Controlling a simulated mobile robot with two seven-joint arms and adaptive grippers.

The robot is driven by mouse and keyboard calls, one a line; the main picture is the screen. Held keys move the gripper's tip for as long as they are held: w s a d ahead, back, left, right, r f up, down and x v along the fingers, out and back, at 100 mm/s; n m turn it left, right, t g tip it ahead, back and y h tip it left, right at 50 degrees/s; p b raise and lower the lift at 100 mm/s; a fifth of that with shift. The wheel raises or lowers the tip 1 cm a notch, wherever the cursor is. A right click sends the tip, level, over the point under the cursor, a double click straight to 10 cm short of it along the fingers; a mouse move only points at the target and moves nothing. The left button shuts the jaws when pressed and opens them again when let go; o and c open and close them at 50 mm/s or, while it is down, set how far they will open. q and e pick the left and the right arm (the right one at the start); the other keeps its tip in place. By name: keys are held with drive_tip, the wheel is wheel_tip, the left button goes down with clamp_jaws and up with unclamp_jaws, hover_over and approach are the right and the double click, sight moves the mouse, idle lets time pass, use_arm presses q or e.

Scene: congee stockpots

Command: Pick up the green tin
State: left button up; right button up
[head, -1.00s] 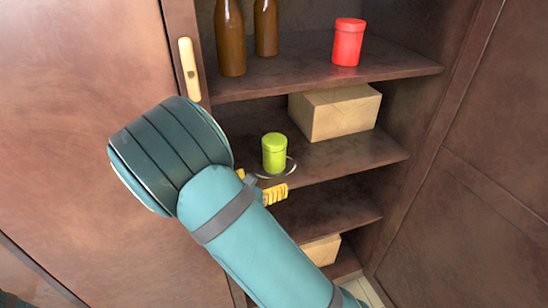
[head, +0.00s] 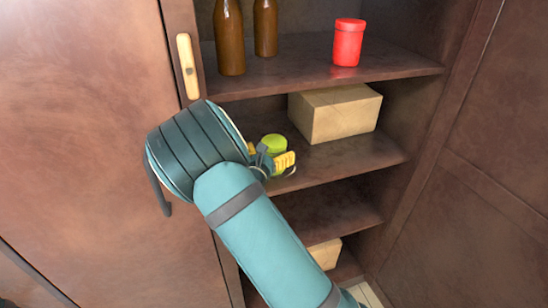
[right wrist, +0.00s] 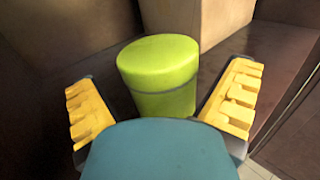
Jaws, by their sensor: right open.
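The green tin (head: 275,143) stands upright on the second shelf from the top, mostly hidden in the head view by my right gripper (head: 272,160). In the right wrist view the green tin (right wrist: 160,77) is close, with its lid and front side showing. My right gripper (right wrist: 163,108) is open, with one yellow-padded finger on each side of the tin. A gap shows between the tin and each finger, narrower on the right. My left gripper is not in view.
A cardboard box (head: 335,112) stands behind and right of the tin. A red tin (head: 347,42) and two brown bottles (head: 229,40) stand on the shelf above. Another box (head: 325,254) is lower down. The cabinet door with a pale handle (head: 188,66) is at left.

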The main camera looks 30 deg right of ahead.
drive_tip(key=shift+x, duration=1.2)
drive_tip(key=c, duration=1.2)
drive_tip(key=shift+r, duration=0.15)
